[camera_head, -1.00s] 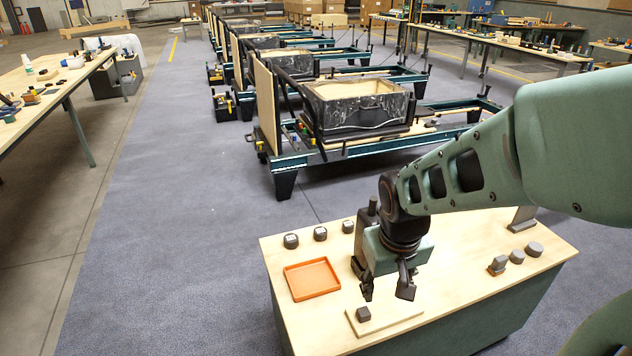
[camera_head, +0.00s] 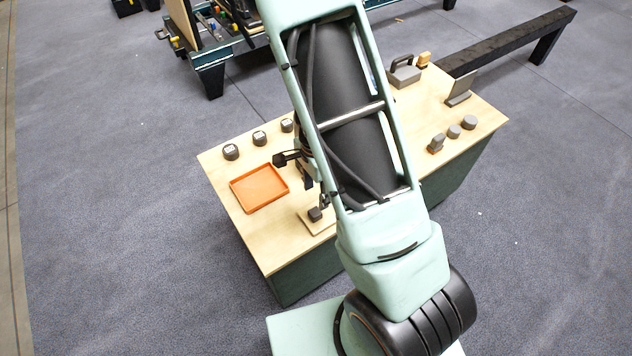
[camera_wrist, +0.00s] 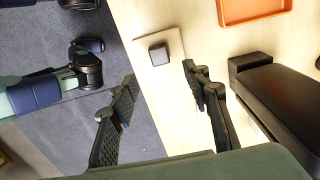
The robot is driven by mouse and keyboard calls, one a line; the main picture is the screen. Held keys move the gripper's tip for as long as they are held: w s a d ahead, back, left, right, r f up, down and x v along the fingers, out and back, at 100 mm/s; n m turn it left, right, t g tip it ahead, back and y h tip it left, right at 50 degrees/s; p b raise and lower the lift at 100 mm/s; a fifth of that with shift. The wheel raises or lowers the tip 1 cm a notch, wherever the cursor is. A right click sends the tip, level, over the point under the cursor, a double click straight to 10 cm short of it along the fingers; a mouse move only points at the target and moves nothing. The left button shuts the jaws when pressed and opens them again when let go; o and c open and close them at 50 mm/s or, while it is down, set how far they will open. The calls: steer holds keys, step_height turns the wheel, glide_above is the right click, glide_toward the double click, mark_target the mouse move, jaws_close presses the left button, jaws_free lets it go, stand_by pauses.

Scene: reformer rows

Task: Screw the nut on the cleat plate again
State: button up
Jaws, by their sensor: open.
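The cleat plate (camera_head: 325,224) is a flat pale wooden plate near the front edge of the bench, partly hidden by my arm. A small dark grey squarish piece (camera_head: 315,214) stands on it; I cannot tell whether this is the nut or has a thread. In the wrist view the plate (camera_wrist: 177,45) and the grey piece (camera_wrist: 158,54) lie beyond my fingertips. My gripper (camera_wrist: 160,78) is open, its two fingers apart with nothing between them. In the head view my gripper (camera_head: 304,178) is partly behind my arm, above the bench beside the plate.
An empty orange tray (camera_head: 259,187) lies left of the plate. Three dark capped pieces (camera_head: 259,138) stand behind it. Several grey pieces (camera_head: 454,131) stand at the right, with an upright bracket (camera_head: 460,87) and a handled block (camera_head: 404,70) further back.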

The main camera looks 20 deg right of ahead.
mark_target(316, 212)
step_height(316, 212, down, 10)
steer(key=shift+r+b, duration=0.25)
steer(key=shift+b, duration=0.8)
jaws_close()
steer(key=m+p, duration=0.1)
steer(key=m, duration=0.3)
steer(key=m+p, duration=0.1)
steer(key=m, duration=0.1)
steer(key=shift+s+r+p, duration=0.1)
steer(key=shift+r+p, duration=0.15)
steer(key=shift+p, duration=0.05)
steer(key=shift+m+p, duration=0.35)
steer(key=shift+m, duration=0.85)
steer(key=shift+f+m, duration=0.25)
steer(key=shift+m, duration=0.05)
